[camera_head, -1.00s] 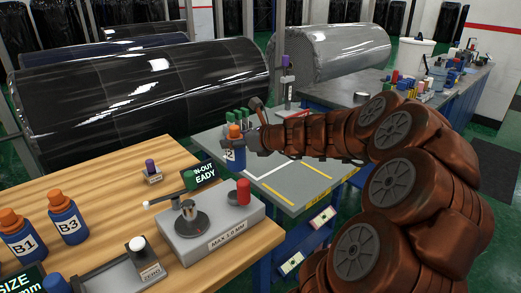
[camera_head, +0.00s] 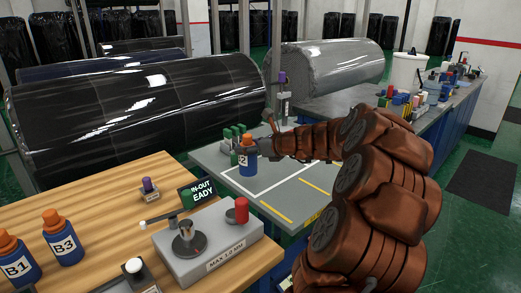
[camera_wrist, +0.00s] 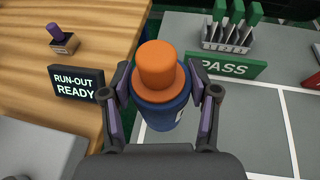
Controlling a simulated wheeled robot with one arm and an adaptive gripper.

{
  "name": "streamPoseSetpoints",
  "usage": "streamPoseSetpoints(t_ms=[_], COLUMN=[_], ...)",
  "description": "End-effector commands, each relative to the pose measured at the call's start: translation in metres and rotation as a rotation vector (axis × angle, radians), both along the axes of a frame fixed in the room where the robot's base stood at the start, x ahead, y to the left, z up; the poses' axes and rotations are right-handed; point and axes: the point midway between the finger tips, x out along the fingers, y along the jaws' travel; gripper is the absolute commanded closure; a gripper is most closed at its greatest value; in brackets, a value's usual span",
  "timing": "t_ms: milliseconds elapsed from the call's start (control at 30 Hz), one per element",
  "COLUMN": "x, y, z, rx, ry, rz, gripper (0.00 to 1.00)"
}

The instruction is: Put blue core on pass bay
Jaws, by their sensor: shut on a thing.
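The blue core (camera_head: 247,162) has an orange top and a label that seems to read B2. It is upright in my gripper (camera_head: 248,148), over the grey table. In the wrist view, my gripper (camera_wrist: 160,78) is shut around the core (camera_wrist: 158,62), a finger on each side. The pass bay (camera_wrist: 235,95) is a white-lined grey area behind which stands a green PASS sign (camera_wrist: 226,66). The core is at the bay's left part, near the wooden table's edge. I cannot tell whether its base touches the surface.
The wooden table (camera_head: 100,190) holds cores B1 (camera_head: 16,262) and B3 (camera_head: 63,240), a gauge (camera_head: 205,240) and a RUN-OUT READY display (camera_head: 197,192). A rack with green-handled pieces (camera_head: 233,134) stands behind the bay. A yellow-lined area (camera_head: 290,195) lies to its right.

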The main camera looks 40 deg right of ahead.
Motion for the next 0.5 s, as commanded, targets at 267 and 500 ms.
streamPoseSetpoints(t_ms=[267, 500], x=[0.011, 0.017], y=[-0.04, -0.063], z=[-0.005, -0.006], rx=[0.001, 0.0], ry=[0.002, 0.0], rz=[-0.003, 0.001], gripper=[0.87, 0.87])
